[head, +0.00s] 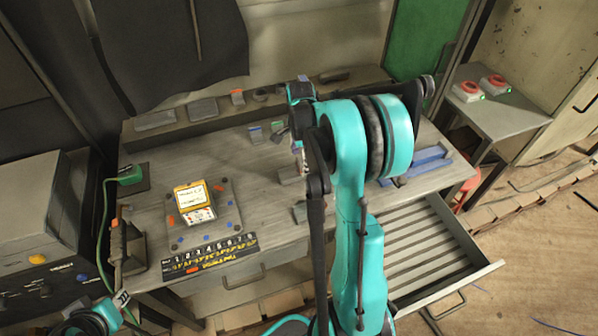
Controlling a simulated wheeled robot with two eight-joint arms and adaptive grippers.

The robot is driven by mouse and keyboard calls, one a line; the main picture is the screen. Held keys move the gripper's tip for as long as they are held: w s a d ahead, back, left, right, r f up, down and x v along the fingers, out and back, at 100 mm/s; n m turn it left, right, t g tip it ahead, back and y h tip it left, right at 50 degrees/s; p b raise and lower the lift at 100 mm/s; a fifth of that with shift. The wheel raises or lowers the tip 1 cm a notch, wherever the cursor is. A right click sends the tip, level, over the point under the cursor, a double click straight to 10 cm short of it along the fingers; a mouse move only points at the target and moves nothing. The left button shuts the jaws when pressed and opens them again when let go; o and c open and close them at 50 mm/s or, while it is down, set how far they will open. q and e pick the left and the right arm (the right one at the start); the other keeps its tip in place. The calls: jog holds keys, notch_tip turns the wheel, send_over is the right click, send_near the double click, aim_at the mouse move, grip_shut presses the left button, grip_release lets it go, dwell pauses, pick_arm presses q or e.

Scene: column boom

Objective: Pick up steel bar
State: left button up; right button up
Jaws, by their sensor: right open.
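My right arm rises through the middle of the view, and its gripper (298,152) hangs over the workbench, open, partly hidden by my own arm. Several grey metal pieces could be the steel bar, and I cannot tell which is meant. Two flat grey bars, a left one (155,120) and a right one (203,109), lie on the ledge at the back of the bench. A short grey block (290,175) lies on the benchtop close below the gripper in the picture; contact cannot be told. Another small grey block (300,212) lies nearer the front.
The workbench (250,205) carries a grey plate (233,215) with a yellow-framed box (194,198), a black numbered strip (210,255) and a blue piece (430,162) at right. An open slatted drawer (425,250) juts out at front right. A side table (510,118) stands at right.

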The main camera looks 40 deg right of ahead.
jog(key=f, duration=0.2)
jog(key=f+b, duration=0.1)
jog(key=f, duration=0.1)
jog(key=shift+w+d+f+b, duration=0.1)
jog(key=shift+d+f+b, duration=0.1)
jog(key=shift+f+b, duration=0.1)
jog(key=shift+r, duration=0.1)
jog(key=c, duration=1.6)
jog(key=shift+c, duration=0.3)
jog(key=shift+r, duration=0.1)
